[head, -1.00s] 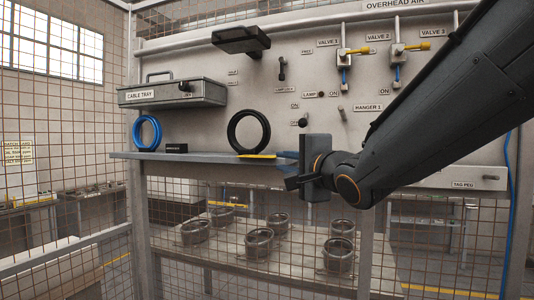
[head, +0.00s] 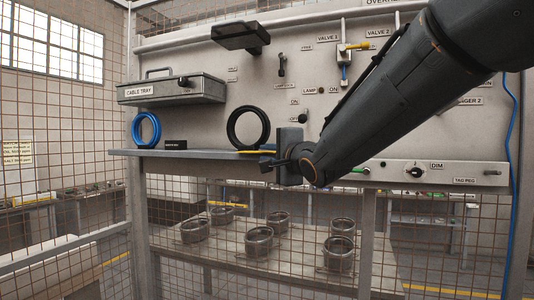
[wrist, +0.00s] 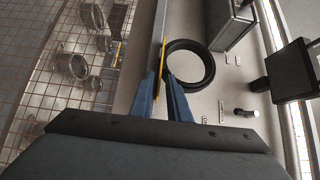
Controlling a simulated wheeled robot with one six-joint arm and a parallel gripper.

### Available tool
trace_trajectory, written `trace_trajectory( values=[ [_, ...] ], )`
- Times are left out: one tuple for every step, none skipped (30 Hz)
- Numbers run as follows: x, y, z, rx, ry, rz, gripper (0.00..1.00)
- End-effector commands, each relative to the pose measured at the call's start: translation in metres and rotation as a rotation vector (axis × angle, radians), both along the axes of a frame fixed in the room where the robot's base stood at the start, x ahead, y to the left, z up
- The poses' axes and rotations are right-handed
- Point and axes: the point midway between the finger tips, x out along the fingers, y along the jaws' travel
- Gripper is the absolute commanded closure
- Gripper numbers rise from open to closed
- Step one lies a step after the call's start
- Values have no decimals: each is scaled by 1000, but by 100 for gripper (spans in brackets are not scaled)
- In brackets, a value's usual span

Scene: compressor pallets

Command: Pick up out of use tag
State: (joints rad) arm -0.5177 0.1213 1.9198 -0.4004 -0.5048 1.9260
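The out of use tag looks like a thin yellow strip (head: 256,152) on the grey shelf (head: 205,154), beside the black ring; no writing on it is readable. In the wrist view the yellow strip (wrist: 162,68) shows edge-on along the shelf edge, between my two blue fingertips. My gripper (head: 268,160) is at the right end of the strip, level with the shelf, and covers part of it. In the wrist view the fingers (wrist: 163,82) are apart, with the strip in the gap; whether either finger touches it I cannot tell.
A black ring (head: 231,129) stands on the shelf just behind the strip. A blue coil (head: 137,130), a small black block (head: 176,145) and the cable tray (head: 170,92) are farther left. Valves and knobs are on the panel. Several metal pots stand on the lower table (head: 225,249).

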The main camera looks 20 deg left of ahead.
Motion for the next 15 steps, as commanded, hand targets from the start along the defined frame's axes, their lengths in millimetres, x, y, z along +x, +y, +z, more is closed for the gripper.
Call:
trace_trajectory(
  values=[
    [1,1,0,0,0,0,84],
    [1,1,0,0,0,0,84],
    [1,1,0,0,0,0,84],
    [1,1,0,0,0,0,84],
    [1,1,0,0,0,0,84],
    [1,1,0,0,0,0,84],
    [1,1,0,0,0,0,84],
    [1,1,0,0,0,0,84],
    [1,1,0,0,0,0,86],
    [1,1,0,0,0,0,89],
    [1,1,0,0,0,0,91],
    [1,0,0,0,0,0,94],
    [1,0,0,0,0,0,97],
    [1,0,0,0,0,0,100],
    [1,0,0,0,0,0,100]
  ],
)
